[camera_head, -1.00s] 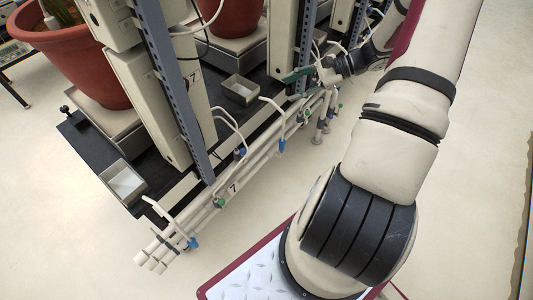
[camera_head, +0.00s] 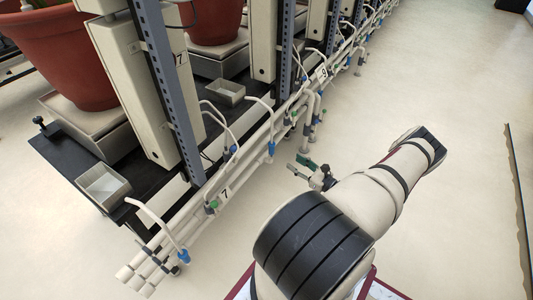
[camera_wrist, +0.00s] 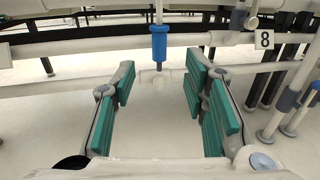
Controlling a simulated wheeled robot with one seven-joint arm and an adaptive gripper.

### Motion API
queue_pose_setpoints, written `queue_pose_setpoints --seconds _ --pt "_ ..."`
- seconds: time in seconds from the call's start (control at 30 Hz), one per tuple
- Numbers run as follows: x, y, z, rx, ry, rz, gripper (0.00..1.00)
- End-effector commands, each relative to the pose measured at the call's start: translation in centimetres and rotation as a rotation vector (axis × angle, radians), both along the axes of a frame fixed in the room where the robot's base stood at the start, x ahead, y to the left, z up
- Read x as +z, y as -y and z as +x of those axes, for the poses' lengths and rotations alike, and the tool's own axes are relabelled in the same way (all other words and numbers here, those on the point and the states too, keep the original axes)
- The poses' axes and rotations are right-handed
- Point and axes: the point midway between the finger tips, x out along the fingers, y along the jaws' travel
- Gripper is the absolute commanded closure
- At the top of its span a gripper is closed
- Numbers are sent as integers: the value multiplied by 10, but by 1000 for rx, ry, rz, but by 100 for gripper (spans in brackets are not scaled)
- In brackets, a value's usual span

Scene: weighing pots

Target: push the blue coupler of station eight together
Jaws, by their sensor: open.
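A blue coupler (camera_wrist: 159,43) hangs upright in the wrist view, with a white tube above it and a thin grey stem below. The number plate 8 (camera_wrist: 264,40) is on the pipe to its right. My gripper (camera_wrist: 160,76) is open and empty, with green-padded fingers. The coupler is beyond the fingertips, roughly between them sideways, and not touched. In the head view my gripper (camera_head: 304,166) is off the front of the pipes, and a blue coupler (camera_head: 271,148) is to its upper left, apart from it; it appears to be the same one.
White pipes (camera_head: 190,222) run along the rack, with several other couplers and plate 7 (camera_head: 225,193). Vertical pipe legs (camera_wrist: 284,112) stand at right in the wrist view. Red pots (camera_head: 72,62) and a black bench (camera_head: 75,150) are behind. The floor (camera_head: 440,120) at right is clear.

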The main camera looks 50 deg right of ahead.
Motion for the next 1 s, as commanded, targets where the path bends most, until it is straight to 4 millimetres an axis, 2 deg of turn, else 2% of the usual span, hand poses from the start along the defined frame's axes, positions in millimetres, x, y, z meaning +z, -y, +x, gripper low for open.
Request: queue_pose_setpoints --seconds 0.17,0.6,0.8,1.0 --pt "0 2 21 4 0 -1 60" --pt "-1 11 104 6 0 -2 60" --pt "0 14 127 5 -1 -2 60" --pt "1 15 135 3 -1 -1 60"
